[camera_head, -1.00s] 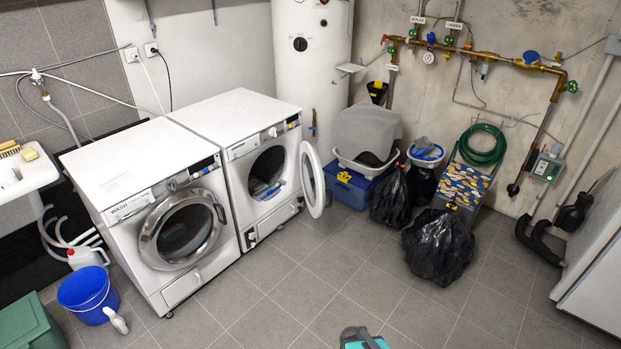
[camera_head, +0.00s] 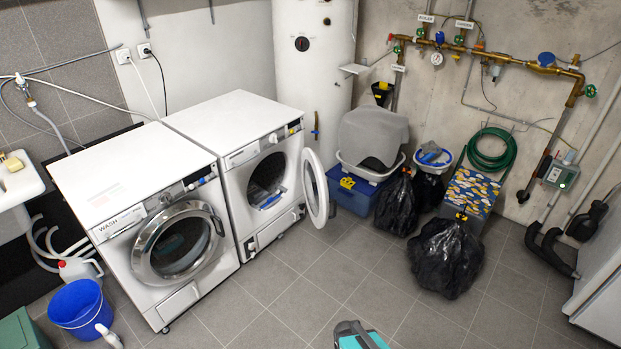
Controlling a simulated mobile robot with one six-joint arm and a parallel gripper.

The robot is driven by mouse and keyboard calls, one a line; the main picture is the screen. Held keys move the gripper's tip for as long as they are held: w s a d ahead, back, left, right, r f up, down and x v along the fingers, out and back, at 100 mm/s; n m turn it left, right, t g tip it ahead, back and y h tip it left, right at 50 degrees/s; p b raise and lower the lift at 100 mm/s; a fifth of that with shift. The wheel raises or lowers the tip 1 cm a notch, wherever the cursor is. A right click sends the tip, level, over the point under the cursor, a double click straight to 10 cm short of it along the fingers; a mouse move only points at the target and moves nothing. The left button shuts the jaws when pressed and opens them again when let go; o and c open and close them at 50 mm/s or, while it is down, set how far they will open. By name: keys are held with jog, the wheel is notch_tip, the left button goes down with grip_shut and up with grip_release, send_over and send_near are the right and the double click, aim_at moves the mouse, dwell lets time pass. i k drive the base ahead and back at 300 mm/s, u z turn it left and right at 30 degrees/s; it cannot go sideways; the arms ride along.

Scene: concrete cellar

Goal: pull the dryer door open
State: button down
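The dryer (camera_head: 238,162) is the white front-loader at the right of the pair. Its round door (camera_head: 315,188) stands swung wide open to the right, with its hinge side at the right of the opening. The dark drum (camera_head: 267,180) shows through the opening, with something blue at its lower edge. The washer (camera_head: 130,185), marked WASH, stands to its left with its round door (camera_head: 179,243) shut. My gripper is not in view. Only a teal and grey part, which seems to be of my arm, shows at the bottom edge, well apart from the dryer door.
Grey tiled floor (camera_head: 300,290) is clear in front of the machines. Black bags (camera_head: 446,258), a blue crate (camera_head: 352,196) and a patterned box (camera_head: 470,193) stand right of the dryer door. A blue bucket (camera_head: 80,308) stands at lower left.

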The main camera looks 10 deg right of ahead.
aim_at(320, 216)
jog(key=u, duration=0.4)
jog(key=i, duration=0.75)
jog(key=u, duration=0.75)
jog(key=i, duration=0.65)
jog(key=u, duration=0.25)
